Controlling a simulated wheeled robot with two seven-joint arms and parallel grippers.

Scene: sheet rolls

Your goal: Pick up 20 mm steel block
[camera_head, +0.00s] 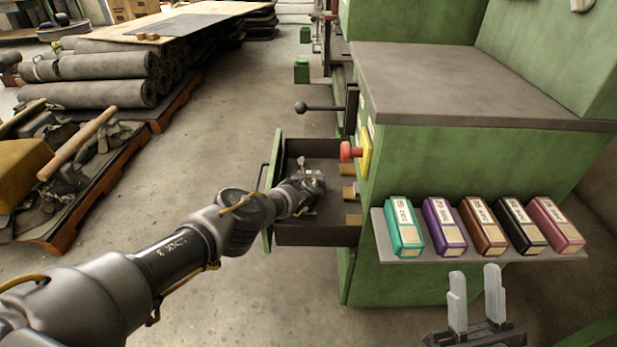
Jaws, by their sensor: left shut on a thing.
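My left gripper (310,184) reaches down into the open drawer (310,238) of the green machine. It is shut on a small grey metal piece, which I take to be the 20 mm steel block (319,177). The gripper mostly hides the block, and I cannot read any size on it. I cannot tell whether the block still touches the drawer floor. My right gripper (475,272) is at the lower right, in front of the small shelf, with its two pale fingers apart and nothing between them.
Several tan blocks (350,192) lie along the drawer's right side. A red knob (348,152) and a black-knobbed lever (302,107) stick out nearby. A shelf (400,250) holds several coloured, labelled boxes. Rolls (95,68) lie on pallets at the left; the floor between is clear.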

